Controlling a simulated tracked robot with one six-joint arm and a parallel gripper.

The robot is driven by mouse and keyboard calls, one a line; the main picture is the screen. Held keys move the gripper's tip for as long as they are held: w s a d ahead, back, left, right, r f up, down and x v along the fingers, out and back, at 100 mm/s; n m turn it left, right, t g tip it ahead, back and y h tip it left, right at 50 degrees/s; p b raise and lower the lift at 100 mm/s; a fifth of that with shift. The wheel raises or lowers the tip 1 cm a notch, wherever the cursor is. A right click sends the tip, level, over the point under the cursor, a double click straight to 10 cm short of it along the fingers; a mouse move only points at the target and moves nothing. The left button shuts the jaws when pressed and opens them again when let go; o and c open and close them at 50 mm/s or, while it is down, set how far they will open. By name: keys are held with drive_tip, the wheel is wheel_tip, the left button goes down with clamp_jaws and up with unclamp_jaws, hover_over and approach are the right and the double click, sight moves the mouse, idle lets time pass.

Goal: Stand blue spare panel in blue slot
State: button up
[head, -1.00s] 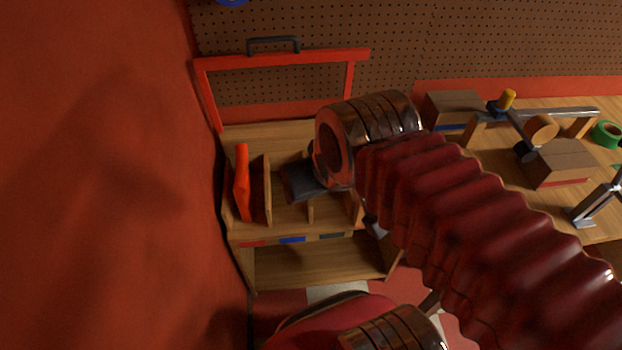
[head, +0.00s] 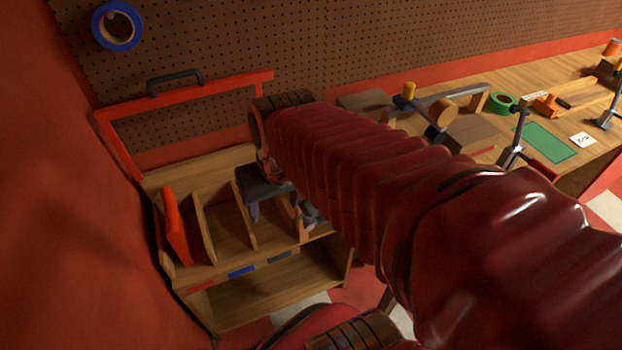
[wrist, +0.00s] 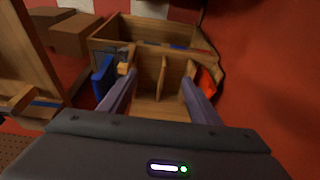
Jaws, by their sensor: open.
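My gripper (head: 275,207) is open over the wooden rack (head: 265,295), with one finger showing beside a divider. In the wrist view my gripper (wrist: 159,92) has its two fingers spread, with bare wood and dividers between them and nothing held. A blue upright piece (wrist: 103,77), which looks like the blue panel, stands just left of the left finger; I cannot tell exactly what it rests in. The blue label (head: 241,271) is on the rack's front edge, marking the middle slot. My arm hides the rack's right part in the head view.
A red panel (head: 174,226) stands tilted in the rack's left slot. A red frame with a dark handle (head: 175,81) rises behind the rack. A red wall (head: 60,220) is close on the left. The bench at right holds boxes, a green tape ring (head: 503,102) and clamps.

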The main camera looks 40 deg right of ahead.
drive_tip(key=w+d+f+m+y, duration=0.1)
drive_tip(key=w+d+f+m, duration=0.1)
drive_tip(key=w+d+f, duration=0.45)
drive_tip(key=w+d+f+m+y, duration=0.1)
drive_tip(key=d+f, duration=0.2)
drive_tip(key=d, duration=0.7)
drive_tip(key=w+d+f+m, duration=0.25)
drive_tip(key=d+f, duration=0.25)
drive_tip(key=d, duration=0.3)
drive_tip(key=w+d+n+t, duration=0.2)
drive_tip(key=w+d+n, duration=0.2)
drive_tip(key=w+d, duration=0.2)
drive_tip(key=shift+d+r+t+h, duration=0.3)
drive_tip(key=shift+r+t+h, duration=0.05)
drive_tip(key=shift+t+h, duration=0.05)
drive_tip(key=shift+x, duration=4.35)
drive_tip(key=shift+f, duration=0.15)
